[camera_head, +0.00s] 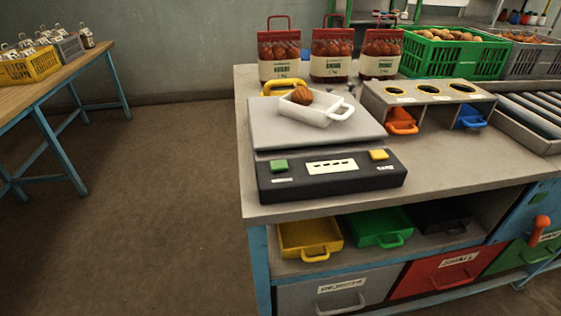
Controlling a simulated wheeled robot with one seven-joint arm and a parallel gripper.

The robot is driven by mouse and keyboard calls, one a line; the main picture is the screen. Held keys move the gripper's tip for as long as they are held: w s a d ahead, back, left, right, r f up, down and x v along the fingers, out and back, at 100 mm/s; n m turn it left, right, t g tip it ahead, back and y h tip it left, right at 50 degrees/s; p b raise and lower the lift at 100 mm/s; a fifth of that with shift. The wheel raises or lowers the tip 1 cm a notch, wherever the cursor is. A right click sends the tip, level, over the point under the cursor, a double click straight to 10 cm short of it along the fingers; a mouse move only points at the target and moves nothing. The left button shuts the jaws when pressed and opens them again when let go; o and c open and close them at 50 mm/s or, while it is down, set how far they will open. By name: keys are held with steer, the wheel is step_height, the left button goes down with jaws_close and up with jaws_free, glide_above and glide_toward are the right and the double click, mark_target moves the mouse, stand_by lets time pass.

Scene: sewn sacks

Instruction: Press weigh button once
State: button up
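The scale's black console (330,184) lies at the front of the workbench. A green button (279,166) is on its left, with a small white label below that is too small to read. A yellow button (379,154) is on its right, above lettering that looks like "TARE". The display (331,166) between them shows dashes. Behind the console is the grey weighing plate (275,133). A white scoop (320,112) with a handle stands on the plate and holds a brown-orange item (302,96). My gripper is not in view.
Three red sacks (279,56) stand behind the scale. A holed rack (427,98) with orange and blue scoops stands to the right, near a green crate (452,57). Yellow and green trays (309,238) sit on the shelf below. Open floor (130,200) lies left, before another table.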

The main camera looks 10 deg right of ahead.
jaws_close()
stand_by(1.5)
